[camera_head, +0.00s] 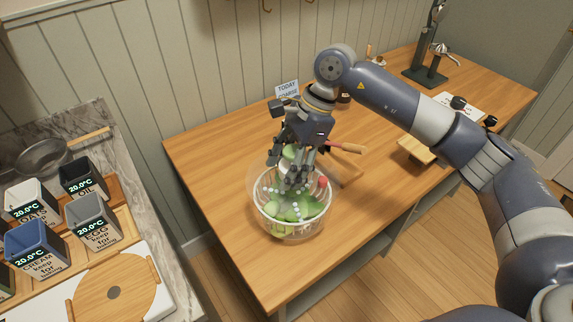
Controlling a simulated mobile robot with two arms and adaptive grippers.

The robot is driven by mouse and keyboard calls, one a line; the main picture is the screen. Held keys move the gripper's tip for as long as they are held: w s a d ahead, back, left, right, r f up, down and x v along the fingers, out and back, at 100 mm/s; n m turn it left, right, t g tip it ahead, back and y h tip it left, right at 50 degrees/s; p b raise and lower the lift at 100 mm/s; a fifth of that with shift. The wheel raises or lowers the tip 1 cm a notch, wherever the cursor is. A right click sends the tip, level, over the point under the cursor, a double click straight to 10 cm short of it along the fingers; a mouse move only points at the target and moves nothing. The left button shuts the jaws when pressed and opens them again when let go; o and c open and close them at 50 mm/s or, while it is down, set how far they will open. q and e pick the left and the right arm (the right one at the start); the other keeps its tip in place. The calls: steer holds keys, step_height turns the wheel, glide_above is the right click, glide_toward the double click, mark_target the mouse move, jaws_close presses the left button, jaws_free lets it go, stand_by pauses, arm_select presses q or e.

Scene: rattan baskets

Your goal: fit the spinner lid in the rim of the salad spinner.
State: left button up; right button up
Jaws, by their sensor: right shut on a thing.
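The salad spinner (268,222) is a clear round bowl with a pale inner basket and green leaves inside. It stands on the wooden table near its left front edge. My right gripper (297,180) reaches down from above and is shut on the spinner lid (263,181). The lid looks clear, with pale dots, a green part near the fingers and a small red part at its right. The lid is over the bowl opening and overlaps the rim in this view. I cannot tell whether it is seated or slightly above. My left gripper is not in view.
A red-handled tool (346,148) lies behind the spinner. A small sign (287,90) stands by the wall. A wooden block (416,150) and a dark juicer stand (425,74) are farther right. A counter with labelled containers (92,222) is at left. The table front is clear.

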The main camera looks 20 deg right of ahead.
steer(key=shift+b, duration=0.85)
stand_by(1.6)
steer(key=shift+f+b, duration=1.1)
steer(key=shift+f, duration=0.1)
steer(key=o, duration=1.3)
steer(key=v, duration=1.2)
